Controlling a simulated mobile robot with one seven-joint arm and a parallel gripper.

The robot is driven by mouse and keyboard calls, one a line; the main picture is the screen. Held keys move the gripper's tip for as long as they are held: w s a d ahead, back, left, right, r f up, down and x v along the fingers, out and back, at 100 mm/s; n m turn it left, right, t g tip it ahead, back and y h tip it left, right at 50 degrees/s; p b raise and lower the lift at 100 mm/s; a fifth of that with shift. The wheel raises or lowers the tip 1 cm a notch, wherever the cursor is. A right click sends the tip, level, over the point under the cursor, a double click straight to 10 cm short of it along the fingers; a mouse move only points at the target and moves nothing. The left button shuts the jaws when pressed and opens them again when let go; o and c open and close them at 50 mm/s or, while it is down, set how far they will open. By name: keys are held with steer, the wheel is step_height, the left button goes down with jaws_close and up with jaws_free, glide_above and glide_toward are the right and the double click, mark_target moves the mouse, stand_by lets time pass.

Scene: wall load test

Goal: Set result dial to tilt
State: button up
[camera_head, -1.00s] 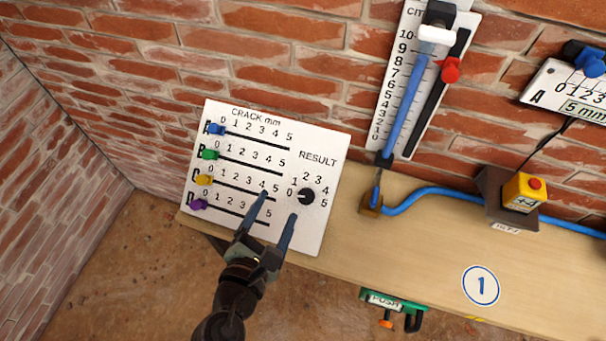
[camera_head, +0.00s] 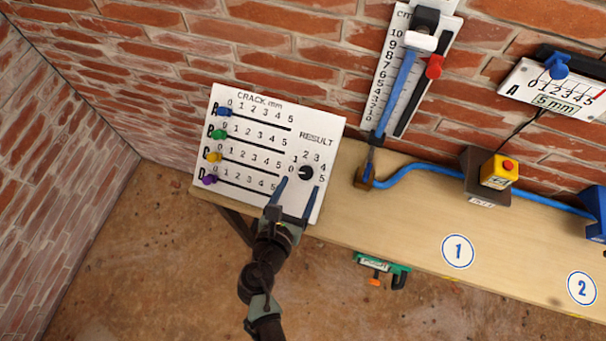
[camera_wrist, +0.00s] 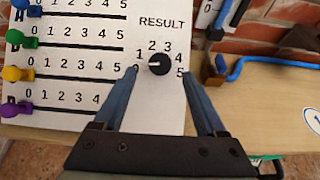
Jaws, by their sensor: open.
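The result dial is a round black knob (camera_head: 306,173) on the right side of a white board (camera_head: 235,98), under the word RESULT. Numbers 0 to 5 ring it; no word "tilt" is legible there. In the wrist view the dial (camera_wrist: 160,64) has a small white mark on its left side, toward the 0 and 1 side. My gripper (camera_head: 300,184) is open and empty. Its two blue fingers reach up from below, one tip at each side of the dial. I cannot tell whether they touch the board.
The board also has CRACK mm slider rows with blue (camera_head: 223,111), green (camera_head: 218,134), yellow (camera_head: 213,157) and purple (camera_head: 209,180) knobs. A vertical cm gauge (camera_head: 385,85) hangs behind.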

mark_target(305, 175)
steer(key=shift+x, duration=2.05)
jaws_close()
